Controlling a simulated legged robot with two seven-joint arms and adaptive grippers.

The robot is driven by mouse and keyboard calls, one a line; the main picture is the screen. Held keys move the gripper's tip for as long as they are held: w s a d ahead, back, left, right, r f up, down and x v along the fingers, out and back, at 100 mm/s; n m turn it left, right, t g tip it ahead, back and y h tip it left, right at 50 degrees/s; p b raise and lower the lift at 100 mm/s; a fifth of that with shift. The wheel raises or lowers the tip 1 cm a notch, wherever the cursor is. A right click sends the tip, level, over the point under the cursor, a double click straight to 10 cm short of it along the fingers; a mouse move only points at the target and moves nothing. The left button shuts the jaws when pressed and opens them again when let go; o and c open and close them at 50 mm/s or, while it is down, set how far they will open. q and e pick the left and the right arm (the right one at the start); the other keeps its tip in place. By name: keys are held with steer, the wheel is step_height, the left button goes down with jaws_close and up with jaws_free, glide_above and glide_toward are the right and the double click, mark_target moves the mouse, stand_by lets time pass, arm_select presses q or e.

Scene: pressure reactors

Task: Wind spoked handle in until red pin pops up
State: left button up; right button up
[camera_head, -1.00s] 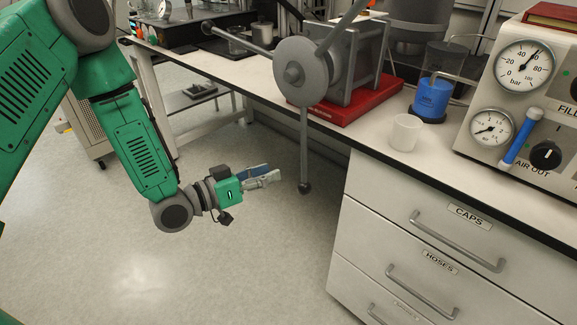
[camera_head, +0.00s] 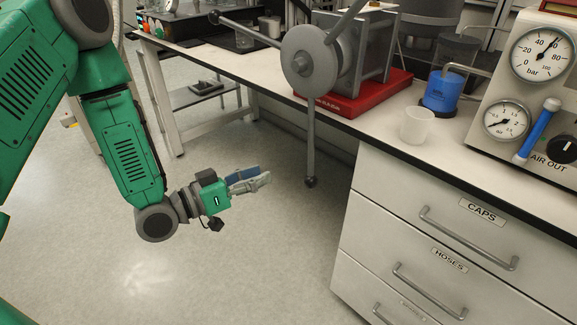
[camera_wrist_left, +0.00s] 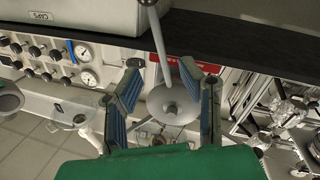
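The grey spoked handle (camera_head: 308,62) has a round hub on the front of a grey metal block on a red base (camera_head: 340,103). One spoke points straight down to a dark knob (camera_head: 310,182), one points up left to another knob, and one runs up right out of the picture. My left gripper (camera_head: 266,177) is left of the lower knob, apart from it and empty. In the left wrist view its two blue-padded fingers (camera_wrist_left: 168,82) are spread open, with the hub (camera_wrist_left: 172,108) and a spoke (camera_wrist_left: 158,45) seen between them. I cannot make out a red pin. My right gripper is out of view.
A white cup (camera_head: 417,126) and a blue-filled container (camera_head: 441,92) stand right of the base, beside a gauge panel (camera_head: 510,105). The drawer cabinet (camera_head: 400,215) stands below right. Floor below the handle and around my left gripper is clear.

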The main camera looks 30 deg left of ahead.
mark_target(311, 153)
arm_select(q)
steer(key=b+x, duration=0.2)
steer(key=x, duration=1.2)
steer(key=shift+r, duration=0.1)
jaws_close()
